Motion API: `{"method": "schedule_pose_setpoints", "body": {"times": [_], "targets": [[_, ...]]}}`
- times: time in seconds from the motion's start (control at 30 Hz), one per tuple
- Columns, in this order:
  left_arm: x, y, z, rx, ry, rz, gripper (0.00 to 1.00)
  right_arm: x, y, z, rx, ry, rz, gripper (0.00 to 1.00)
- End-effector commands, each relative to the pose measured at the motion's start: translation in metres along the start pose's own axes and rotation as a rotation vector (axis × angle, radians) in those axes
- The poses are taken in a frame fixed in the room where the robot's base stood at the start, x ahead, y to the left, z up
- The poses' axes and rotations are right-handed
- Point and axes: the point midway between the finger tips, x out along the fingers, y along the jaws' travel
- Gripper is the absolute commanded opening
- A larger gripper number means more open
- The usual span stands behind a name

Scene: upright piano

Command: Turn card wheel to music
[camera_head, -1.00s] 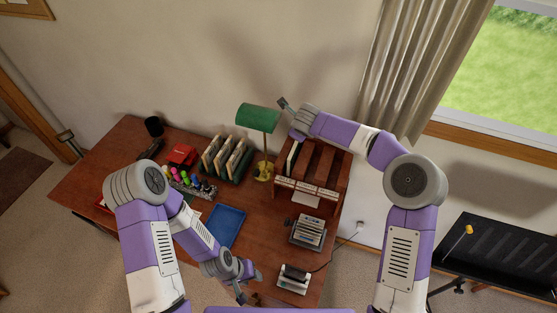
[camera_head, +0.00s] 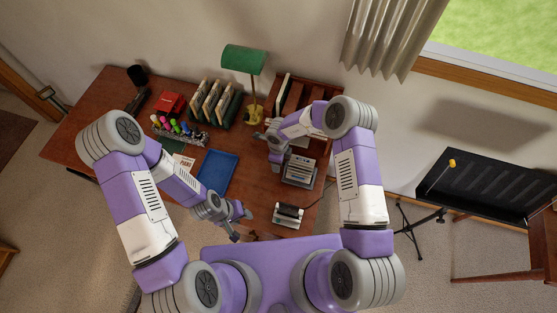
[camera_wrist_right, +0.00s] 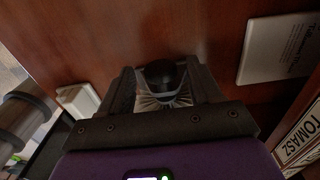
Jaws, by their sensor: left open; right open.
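The card wheel (camera_head: 299,170), a grey stand with a stack of pale cards, is on the desk right of the middle. Its round black knob (camera_wrist_right: 163,78) shows in the right wrist view, with pale cards behind it. My right gripper (camera_head: 275,150) is at the wheel's left side, partly hidden by its own arm. In the wrist view, its open fingers (camera_wrist_right: 165,92) stand on either side of the knob; I cannot tell whether they touch it. My left gripper (camera_head: 240,224) is open and empty near the desk's front edge, left of the wheel.
A wooden organizer (camera_head: 291,92) with labels stands behind the wheel; its TOMASZ label (camera_wrist_right: 305,134) is close in the wrist view. A black-and-white device (camera_head: 288,214) sits in front. The green lamp (camera_head: 243,60) and blue tray (camera_head: 218,170) are left.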

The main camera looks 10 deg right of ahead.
Motion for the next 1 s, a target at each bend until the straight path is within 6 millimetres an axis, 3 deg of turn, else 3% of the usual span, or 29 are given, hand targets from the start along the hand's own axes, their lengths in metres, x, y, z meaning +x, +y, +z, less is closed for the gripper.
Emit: {"method": "schedule_pose_setpoints", "body": {"times": [0.33, 0.7, 1.0], "targets": [[0.0, 0.0, 0.0, 0.0, 0.0, 0.0, 0.43, 0.005, -0.0006, 0.0001, 0.0, -0.001, -0.002, 0.64], [0.0, 0.0, 0.0, 0.0, 0.0, 0.0, 0.43, 0.0048, -0.0006, 0.0001, 0.0, -0.001, -0.002, 0.1], [0.0003, -0.0001, -0.0001, 0.0, 0.0, 0.0, 0.43, 0.0075, -0.0036, 0.0002, 0.01, -0.001, 0.101, 0.1]]}}
